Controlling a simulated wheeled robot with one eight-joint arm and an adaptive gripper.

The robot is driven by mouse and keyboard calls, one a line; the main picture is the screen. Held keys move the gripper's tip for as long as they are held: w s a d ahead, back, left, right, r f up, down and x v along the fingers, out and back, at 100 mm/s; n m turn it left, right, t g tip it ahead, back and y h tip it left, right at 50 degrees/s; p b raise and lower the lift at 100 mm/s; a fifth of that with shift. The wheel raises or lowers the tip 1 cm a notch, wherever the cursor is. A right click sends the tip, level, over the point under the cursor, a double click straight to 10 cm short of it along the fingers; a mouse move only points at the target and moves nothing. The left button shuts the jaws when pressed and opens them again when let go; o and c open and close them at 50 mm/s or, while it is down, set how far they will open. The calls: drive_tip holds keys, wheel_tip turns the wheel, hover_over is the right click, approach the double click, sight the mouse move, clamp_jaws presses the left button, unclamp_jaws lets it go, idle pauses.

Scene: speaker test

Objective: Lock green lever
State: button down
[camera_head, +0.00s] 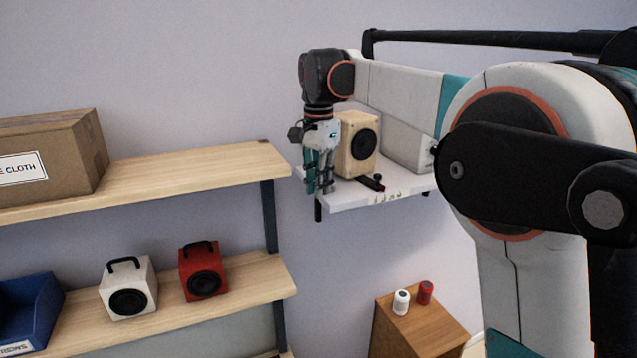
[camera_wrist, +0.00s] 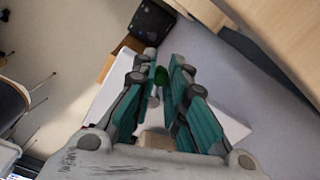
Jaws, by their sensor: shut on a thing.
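My gripper (camera_head: 320,187) points down at the left end of a white wall shelf (camera_head: 350,197). In the wrist view its teal fingers (camera_wrist: 162,76) are closed around a small dark green piece (camera_wrist: 158,78), which looks like the green lever. Only a bit of it shows between the fingertips; its base and angle are hidden. In the head view the fingers hide it fully. A black lever with a red end (camera_head: 372,183) lies on the shelf just right of my gripper. A wooden speaker (camera_head: 357,145) stands behind it.
A white box-shaped thing (camera_head: 405,148) stands right of the wooden speaker. At left, a wooden rack holds a carton (camera_head: 60,155), a white speaker (camera_head: 128,288), a red speaker (camera_head: 203,272) and a blue bin (camera_head: 30,310). A brown cabinet (camera_head: 420,330) carries two small cans.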

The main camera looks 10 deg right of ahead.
sight(341, 199)
drive_tip(key=shift+s, duration=0.1)
drive_tip(key=n, duration=0.2)
drive_tip(key=s+d+n, duration=0.1)
drive_tip(key=n, duration=0.2)
drive_tip(key=d+n, duration=0.1)
drive_tip(key=n, duration=0.1)
drive_tip(key=shift+s+d, duration=0.15)
drive_tip(key=shift+s, duration=0.15)
drive_tip(key=n, duration=0.2)
drive_tip(key=d+n, duration=0.1)
drive_tip(key=shift+s+d+n, duration=0.1)
drive_tip(key=shift+d+n, duration=0.05)
drive_tip(key=shift+n, duration=0.25)
drive_tip(key=shift+d+n, duration=0.3)
drive_tip(key=shift+n, duration=0.4)
drive_tip(key=shift+d+n, duration=0.3)
drive_tip(key=shift+n, duration=0.4)
drive_tip(key=c, duration=1.6)
unclamp_jaws()
drive_tip(key=shift+o, duration=0.2)
drive_tip(key=shift+d, duration=0.1)
